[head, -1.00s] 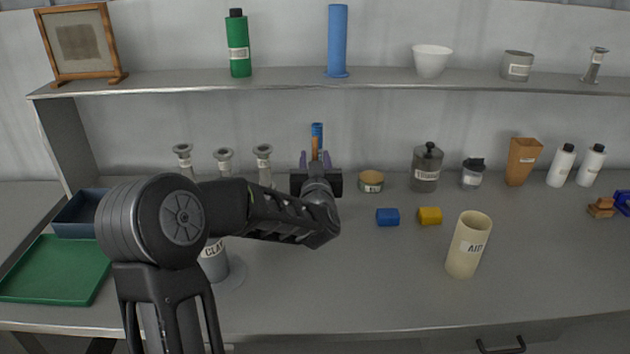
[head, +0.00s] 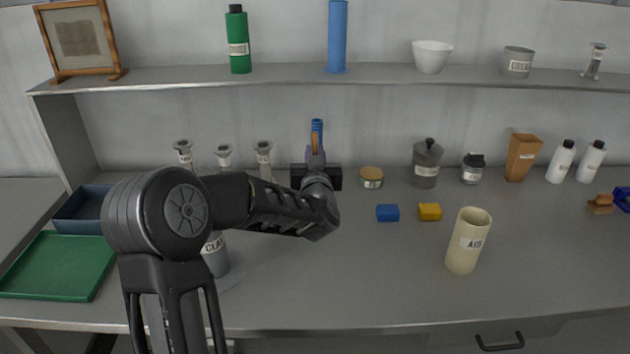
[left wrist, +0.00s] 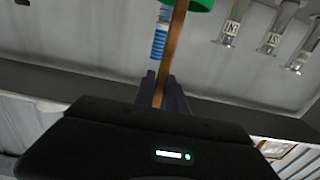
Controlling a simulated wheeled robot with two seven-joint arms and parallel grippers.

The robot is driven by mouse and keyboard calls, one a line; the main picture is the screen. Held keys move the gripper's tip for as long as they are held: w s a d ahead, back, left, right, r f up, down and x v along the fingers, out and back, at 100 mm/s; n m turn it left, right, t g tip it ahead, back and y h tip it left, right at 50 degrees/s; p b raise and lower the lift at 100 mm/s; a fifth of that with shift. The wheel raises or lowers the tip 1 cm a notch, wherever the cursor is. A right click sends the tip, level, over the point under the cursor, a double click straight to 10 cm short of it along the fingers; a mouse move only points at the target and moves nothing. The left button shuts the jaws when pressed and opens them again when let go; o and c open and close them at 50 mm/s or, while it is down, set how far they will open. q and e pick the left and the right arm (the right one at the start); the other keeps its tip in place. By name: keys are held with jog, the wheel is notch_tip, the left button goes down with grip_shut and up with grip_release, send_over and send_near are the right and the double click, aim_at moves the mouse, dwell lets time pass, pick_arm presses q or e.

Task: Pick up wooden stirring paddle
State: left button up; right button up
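The wooden stirring paddle (head: 315,143) shows as a thin brown strip between the fingertips of my left gripper (head: 316,156), near the back of the bench. In the left wrist view, its brown shaft (left wrist: 172,45) runs up from between the two dark fingers (left wrist: 162,92), which lie close against it on both sides. The left gripper looks shut on the paddle. The paddle's lower part is hidden behind the gripper in the head view. In the left wrist view, its far end meets a green thing (left wrist: 202,4) that is cut off. My right gripper is not in view.
A blue ribbed item (head: 317,126) stands just behind the paddle. Metal stands (head: 224,157) are to the left, and a small tan-lidded jar (head: 371,177) is close at right. The shelf (head: 380,77) hangs above.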

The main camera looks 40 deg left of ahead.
pick_arm(q)
grip_shut()
jog(key=shift+r, duration=0.1)
dwell(0.3)
notch_tip(320, 180, up, 18)
jog(key=p, duration=0.1)
jog(key=shift+p, duration=0.3)
dwell(0.7)
